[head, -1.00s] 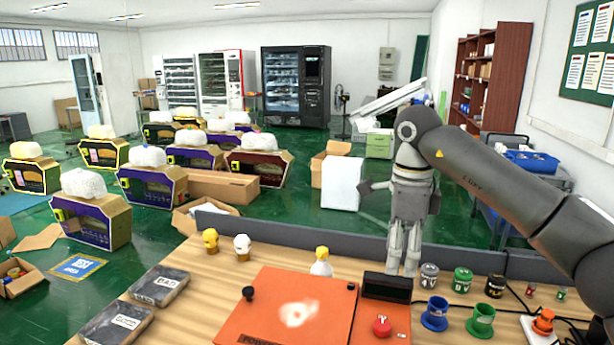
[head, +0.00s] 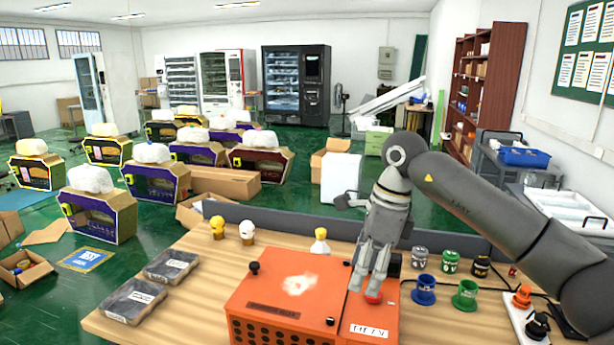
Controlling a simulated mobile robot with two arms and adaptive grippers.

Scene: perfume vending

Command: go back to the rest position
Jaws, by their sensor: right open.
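My right gripper (head: 370,283) hangs from its arm at the right, fingers pointing down. It is open and empty, over the right part of the orange machine (head: 270,298). Its fingertips are over or beside the red button (head: 373,298); I cannot tell whether they touch it. The gripper hides part of the machine's right side. My left gripper does not show in the head view.
A blue cup (head: 424,290), a green cup (head: 466,295) and several small jars (head: 451,262) stand right of the machine. A yellow-capped bottle (head: 320,242) stands behind it. Two dark packs (head: 134,300) lie at the left. A grey partition (head: 285,224) edges the table's back.

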